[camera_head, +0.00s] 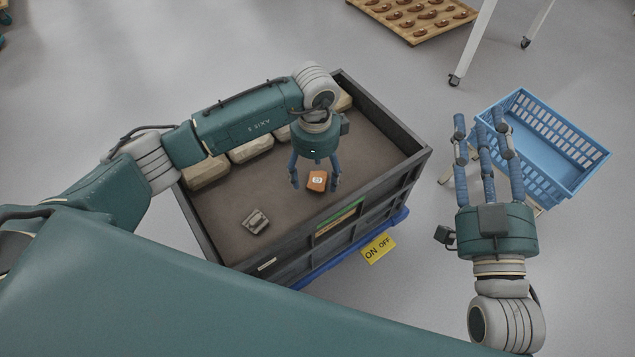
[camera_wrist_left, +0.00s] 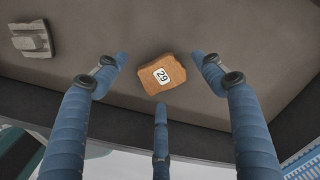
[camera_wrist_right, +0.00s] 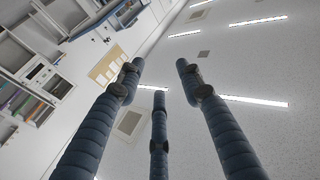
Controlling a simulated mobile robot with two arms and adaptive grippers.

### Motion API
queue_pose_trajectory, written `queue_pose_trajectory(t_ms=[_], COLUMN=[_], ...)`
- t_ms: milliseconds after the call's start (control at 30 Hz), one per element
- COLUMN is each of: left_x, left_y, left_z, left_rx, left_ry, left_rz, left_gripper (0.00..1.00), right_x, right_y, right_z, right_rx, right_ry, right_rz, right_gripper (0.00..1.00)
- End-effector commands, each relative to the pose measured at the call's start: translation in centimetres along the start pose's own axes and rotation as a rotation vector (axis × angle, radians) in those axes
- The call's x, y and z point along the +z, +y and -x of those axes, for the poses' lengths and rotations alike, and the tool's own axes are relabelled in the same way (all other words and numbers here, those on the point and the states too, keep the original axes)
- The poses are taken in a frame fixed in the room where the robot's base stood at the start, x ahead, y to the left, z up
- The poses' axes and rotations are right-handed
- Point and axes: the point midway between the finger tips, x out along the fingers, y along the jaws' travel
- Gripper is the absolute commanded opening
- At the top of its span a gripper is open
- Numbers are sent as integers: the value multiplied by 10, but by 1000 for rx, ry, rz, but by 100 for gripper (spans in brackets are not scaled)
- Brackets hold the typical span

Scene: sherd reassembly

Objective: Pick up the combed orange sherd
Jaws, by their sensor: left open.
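The orange sherd (camera_head: 317,180) lies in the dark bin, with a white label on its upper face. In the left wrist view the sherd (camera_wrist_left: 163,74) shows the number 29; I cannot make out combing on it. My left gripper (camera_head: 315,182) is above it, pointing down, with its fingers open and spread around it. In the left wrist view the left gripper's fingers (camera_wrist_left: 160,75) stand apart from the sherd. My right gripper (camera_head: 482,120) is outside the bin to the right, fingers pointing up and apart, with nothing between them; its fingers (camera_wrist_right: 160,80) also show in the right wrist view.
A grey ridged sherd (camera_head: 256,221) lies in the bin (camera_head: 420,157) at the front left. Several pale stone-like blocks (camera_head: 206,172) line its back left wall. A blue basket (camera_head: 575,150) stands at the right.

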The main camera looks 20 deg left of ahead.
Motion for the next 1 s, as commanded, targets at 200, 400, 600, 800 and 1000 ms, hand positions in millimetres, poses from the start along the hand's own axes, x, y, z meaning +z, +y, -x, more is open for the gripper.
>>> queue_pose_trajectory(t_ms=[200, 400, 600, 800, 1000], left_x=[0, 0, 0, 0, 0], left_y=[0, 0, 0, 0, 0], left_z=[-18, -20, -20, -19, -19], left_rx=[0, 0, 0, 0, 0], left_ry=[-1, 0, -1, -1, -1], left_rz=[1, 0, 0, 0, 0], left_gripper=[69, 69, 55, 18, 17], right_x=[-32, -40, -40, -40, -40], right_y=[-4, -5, -5, -4, -4], right_z=[1, 2, 2, 2, 2], right_rx=[-8, -9, -9, -9, -9], right_ry=[148, 178, 176, 176, 176], right_rz=[-5, -6, -6, -6, -5], right_gripper=[36, 36, 36, 36, 36])
